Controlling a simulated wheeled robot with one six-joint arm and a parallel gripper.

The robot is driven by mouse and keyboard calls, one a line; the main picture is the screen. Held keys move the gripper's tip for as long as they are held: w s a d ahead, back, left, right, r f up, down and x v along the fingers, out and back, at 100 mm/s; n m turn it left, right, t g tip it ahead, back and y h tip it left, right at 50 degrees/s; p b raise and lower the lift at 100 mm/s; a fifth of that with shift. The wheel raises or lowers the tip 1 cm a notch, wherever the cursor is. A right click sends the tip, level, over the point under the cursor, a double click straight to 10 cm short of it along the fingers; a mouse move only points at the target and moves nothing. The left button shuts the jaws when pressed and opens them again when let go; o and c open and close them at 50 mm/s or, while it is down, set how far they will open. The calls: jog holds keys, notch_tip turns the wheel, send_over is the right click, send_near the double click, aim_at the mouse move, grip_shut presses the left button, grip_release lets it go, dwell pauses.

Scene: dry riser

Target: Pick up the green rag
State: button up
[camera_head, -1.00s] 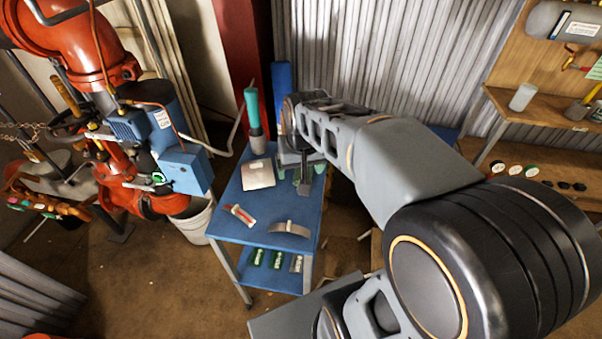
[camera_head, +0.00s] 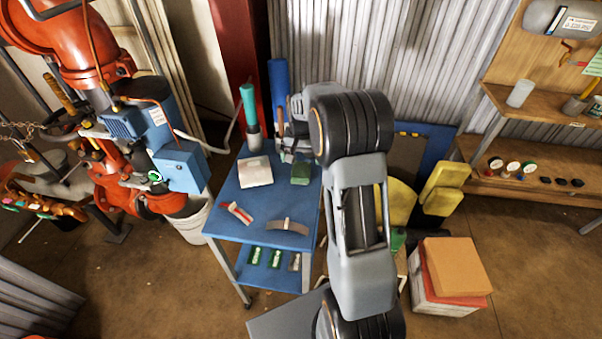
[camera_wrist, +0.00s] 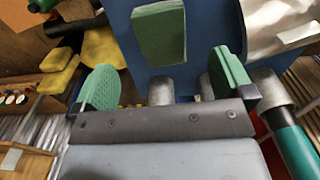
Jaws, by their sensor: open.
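The green rag (camera_head: 301,174) is a folded dark green pad lying on the top shelf of the blue cart (camera_head: 236,219), near its right edge. In the wrist view the rag (camera_wrist: 160,34) lies flat on the blue surface, beyond the fingertips and between their lines. My gripper (camera_wrist: 164,80) is open and empty, with green finger pads standing wide apart. It does not touch the rag. In the head view my arm hides most of the gripper, which is at the cart's far right corner, behind the rag.
Near the rag are a white cloth (camera_head: 255,172), a red-and-white tube (camera_head: 237,212), a curved grey piece (camera_head: 288,226) and a teal-topped cylinder (camera_head: 249,108). Red pipework (camera_head: 85,50) stands left. Yellow pads (camera_head: 443,187) and stacked boxes (camera_head: 455,270) are right of my arm.

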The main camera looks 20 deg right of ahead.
aim_at(301, 172)
jog(key=shift+w+f+p, duration=0.15)
jog(key=shift+f+p, duration=0.15)
jog(key=shift+f, duration=3.55)
jog(key=shift+c, duration=0.3)
jog(key=c, duration=1)
jog(key=shift+o, duration=0.2)
jog(key=shift+r, duration=0.15)
jog(key=shift+r, duration=0.6)
jog(key=s+a+r+b, duration=0.2)
jog(key=s+a+r, duration=0.6)
jog(key=s+r, duration=0.3)
jog(key=shift+a+r, duration=0.3)
jog(key=shift+a, duration=0.05)
